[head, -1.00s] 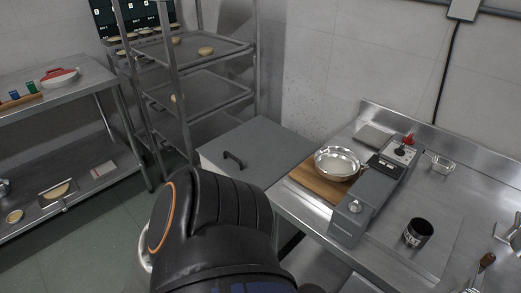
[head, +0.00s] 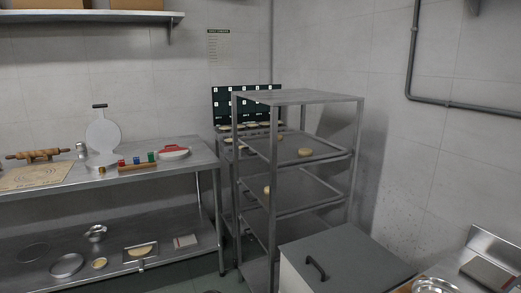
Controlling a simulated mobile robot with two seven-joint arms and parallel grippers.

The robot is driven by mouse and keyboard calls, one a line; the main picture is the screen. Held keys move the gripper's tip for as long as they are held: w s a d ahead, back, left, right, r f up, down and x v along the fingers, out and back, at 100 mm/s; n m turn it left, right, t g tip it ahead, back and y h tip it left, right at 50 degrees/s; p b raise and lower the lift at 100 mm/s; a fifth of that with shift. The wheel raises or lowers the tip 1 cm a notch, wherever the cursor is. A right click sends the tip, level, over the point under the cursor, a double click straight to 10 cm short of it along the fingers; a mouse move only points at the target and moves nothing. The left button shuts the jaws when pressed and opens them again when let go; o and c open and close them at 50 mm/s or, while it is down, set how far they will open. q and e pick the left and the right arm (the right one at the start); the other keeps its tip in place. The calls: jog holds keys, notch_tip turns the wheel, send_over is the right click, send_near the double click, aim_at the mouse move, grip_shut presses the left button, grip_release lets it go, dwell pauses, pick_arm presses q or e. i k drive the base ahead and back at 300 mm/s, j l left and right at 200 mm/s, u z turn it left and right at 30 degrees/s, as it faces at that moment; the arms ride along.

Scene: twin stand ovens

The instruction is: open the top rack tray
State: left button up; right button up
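A metal rack (head: 300,97) stands in the middle of the head view, with a flat top and several tray levels beneath it. Its top rack tray (head: 325,149) sits inside the frame and bears a round, bread-like piece (head: 305,152). A lower tray (head: 310,190) holds another small round piece (head: 267,190) near its left edge. Both trays appear to be within the rack's posts. Neither of my grippers shows in the head view.
A grey-lidded box (head: 345,258) with a dark handle (head: 315,268) stands in front of the rack's right side. A steel table (head: 190,165) with a lower shelf is at left. A steel counter (head: 490,245) edges in at lower right. Some floor shows between table and rack.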

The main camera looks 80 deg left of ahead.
aim_at(288, 148)
jog(key=u, duration=1.55)
